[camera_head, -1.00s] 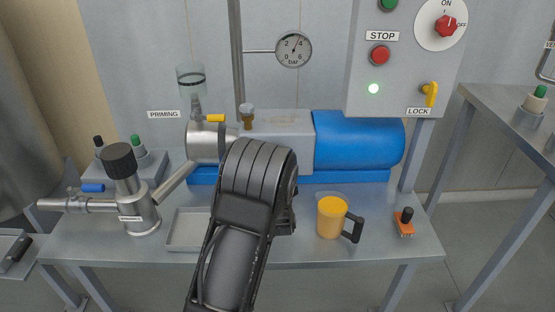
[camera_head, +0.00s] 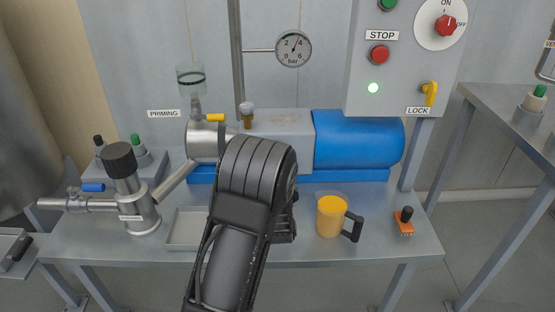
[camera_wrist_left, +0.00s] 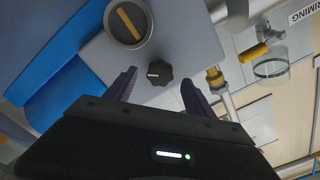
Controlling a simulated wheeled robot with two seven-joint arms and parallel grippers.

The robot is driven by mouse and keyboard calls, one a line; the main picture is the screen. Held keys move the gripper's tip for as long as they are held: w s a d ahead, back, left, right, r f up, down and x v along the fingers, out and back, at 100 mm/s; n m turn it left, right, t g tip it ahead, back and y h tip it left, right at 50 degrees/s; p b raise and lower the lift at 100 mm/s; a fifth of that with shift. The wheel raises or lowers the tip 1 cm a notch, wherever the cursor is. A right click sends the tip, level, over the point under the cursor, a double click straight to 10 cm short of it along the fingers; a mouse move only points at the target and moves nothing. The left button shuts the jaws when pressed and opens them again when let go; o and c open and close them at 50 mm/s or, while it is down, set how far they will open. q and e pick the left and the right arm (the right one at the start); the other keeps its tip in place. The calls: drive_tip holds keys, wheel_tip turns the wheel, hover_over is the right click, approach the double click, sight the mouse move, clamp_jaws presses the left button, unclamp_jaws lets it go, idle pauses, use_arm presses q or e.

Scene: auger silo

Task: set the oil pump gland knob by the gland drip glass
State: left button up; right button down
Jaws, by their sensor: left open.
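In the left wrist view a black lobed knob (camera_wrist_left: 158,73) with a pale pointer mark sits on the grey pump housing (camera_wrist_left: 178,30). Beside it is a round dark-rimmed glass (camera_wrist_left: 128,21) with an orange-yellow bar across it, which looks like the gland drip glass. My left gripper (camera_wrist_left: 159,80) is open, with one finger on each side of the knob; I cannot tell whether either touches it. In the head view my left arm hides the knob, the glass and most of the gripper. My right gripper is not in view.
The blue motor (camera_head: 358,143) lies right of the housing. A jug of orange liquid (camera_head: 332,216) stands right of my arm, with an orange brush (camera_head: 404,221) farther right. A shallow tray (camera_head: 188,243) lies left. The control box (camera_head: 405,60) hangs above.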

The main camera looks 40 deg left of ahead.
use_arm(q)
drive_tip(key=v, duration=0.5)
drive_tip(key=shift+s+d, duration=0.15)
idle(0.3)
